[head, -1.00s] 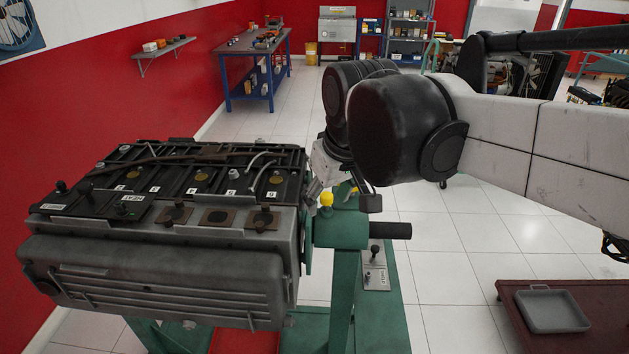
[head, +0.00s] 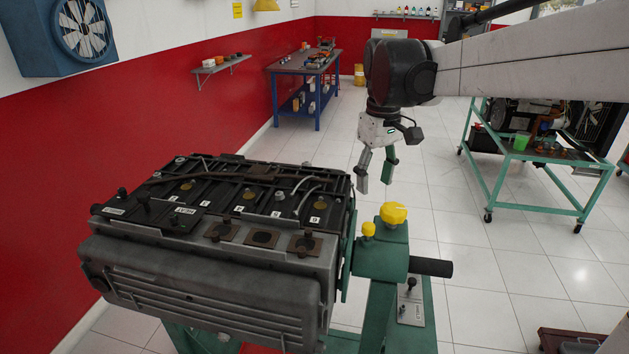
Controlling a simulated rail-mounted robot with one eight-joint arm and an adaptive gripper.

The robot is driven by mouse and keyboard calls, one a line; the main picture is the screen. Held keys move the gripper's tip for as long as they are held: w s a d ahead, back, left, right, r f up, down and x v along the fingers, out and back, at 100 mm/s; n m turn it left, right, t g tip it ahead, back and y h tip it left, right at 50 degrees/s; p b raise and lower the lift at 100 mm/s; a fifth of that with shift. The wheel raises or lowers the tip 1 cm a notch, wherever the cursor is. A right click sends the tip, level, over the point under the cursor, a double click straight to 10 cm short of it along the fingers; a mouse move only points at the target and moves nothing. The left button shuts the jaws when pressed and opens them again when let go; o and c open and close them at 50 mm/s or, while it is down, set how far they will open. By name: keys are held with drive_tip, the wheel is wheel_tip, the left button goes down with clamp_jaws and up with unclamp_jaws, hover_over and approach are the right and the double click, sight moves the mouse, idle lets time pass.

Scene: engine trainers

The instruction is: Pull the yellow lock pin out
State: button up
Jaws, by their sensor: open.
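Two yellow knobs sit on the green hub (head: 381,257) of the engine stand, right of the engine block (head: 205,262). One is a small round yellow knob (head: 369,229); the other is a larger, wide-headed yellow knob (head: 393,213) just right of it.
A black handle (head: 431,267) sticks out right from the hub, above a small lever panel (head: 411,302). A green wheeled cart (head: 540,180) stands back right. A blue workbench (head: 305,82) is at the back left.

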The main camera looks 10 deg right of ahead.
sight(369, 225)
wheel_tip(369, 225, down, 12)
idle(0.5)
drive_tip(key=shift+c, duration=0.5)
clamp_jaws()
